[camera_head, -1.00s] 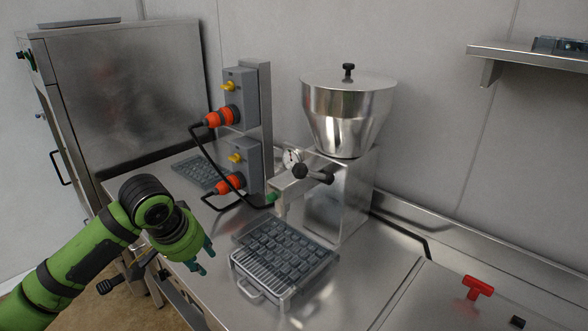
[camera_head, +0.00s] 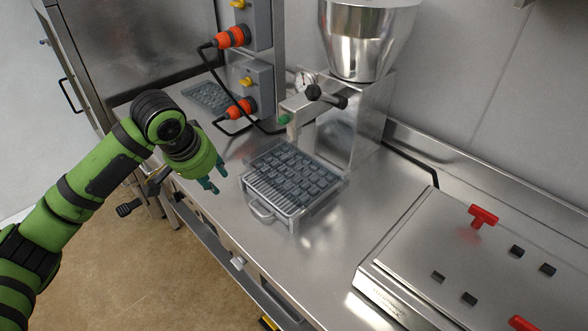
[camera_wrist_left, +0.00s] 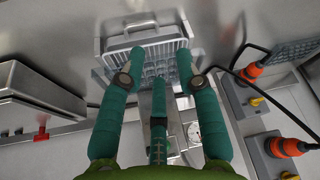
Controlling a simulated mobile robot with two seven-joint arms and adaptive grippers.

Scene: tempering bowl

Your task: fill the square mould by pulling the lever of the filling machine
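The filling machine (camera_head: 361,120) stands against the back wall with a steel hopper (camera_head: 365,40) on top. Its lever (camera_head: 325,97), with a black knob, juts out at the front above the spout. A grey mould (camera_head: 300,170) with rows of squarish cavities lies on a wire-fronted rack (camera_head: 268,196) below and in front of the spout. My left gripper (camera_head: 213,187), with teal fingers, is open and empty, left of the rack and apart from it. In the left wrist view, its spread fingers (camera_wrist_left: 159,76) point toward the rack (camera_wrist_left: 145,38). My right gripper is not in view.
Orange plugs (camera_head: 233,36) and a black cable (camera_head: 222,75) are left of the machine. Another grey mould (camera_head: 207,96) lies behind them. A steel unit (camera_head: 440,260) with red handles (camera_head: 483,216) stands at the right. The counter right of the rack is clear.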

